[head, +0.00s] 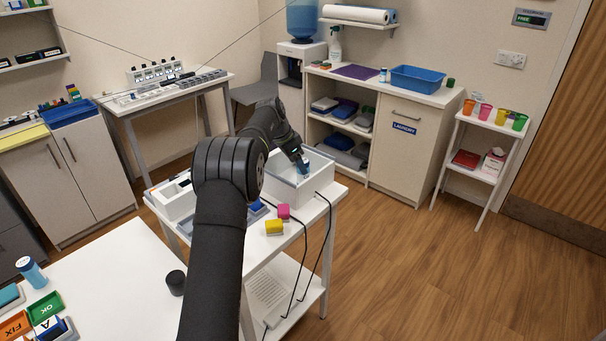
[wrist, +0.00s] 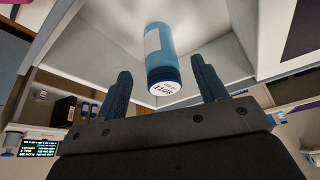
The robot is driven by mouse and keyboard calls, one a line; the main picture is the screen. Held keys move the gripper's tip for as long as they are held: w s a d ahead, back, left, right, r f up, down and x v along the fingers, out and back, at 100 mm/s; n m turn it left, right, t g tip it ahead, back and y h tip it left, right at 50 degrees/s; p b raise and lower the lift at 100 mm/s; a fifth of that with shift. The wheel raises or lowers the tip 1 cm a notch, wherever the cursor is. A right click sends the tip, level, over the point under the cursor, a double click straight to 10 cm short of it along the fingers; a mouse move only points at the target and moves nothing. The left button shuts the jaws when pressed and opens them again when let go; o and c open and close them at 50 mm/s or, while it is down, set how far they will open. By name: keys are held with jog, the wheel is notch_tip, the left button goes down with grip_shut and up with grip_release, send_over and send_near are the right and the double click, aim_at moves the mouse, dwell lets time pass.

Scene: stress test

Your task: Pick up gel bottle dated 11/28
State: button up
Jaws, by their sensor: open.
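A blue bottle (wrist: 164,58) with a pale label and a dark blue end shows in the wrist view, inside a white open box. A white disc on its near end carries dark print that looks like 11/28, small and turned around. My gripper (wrist: 163,88) is open, with one dark finger to each side of the bottle's near end and a visible gap on both sides. In the head view my gripper (head: 302,160) reaches into the white box (head: 318,187), and the bottle (head: 304,173) shows only as a small blue patch at its tip.
The box walls stand close around my gripper. A second blue bottle (head: 31,272) stands on the near-left table.

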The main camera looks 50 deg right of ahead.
jog(key=shift+x, duration=2.95)
jog(key=shift+d+r, duration=0.1)
jog(key=c, duration=1.2)
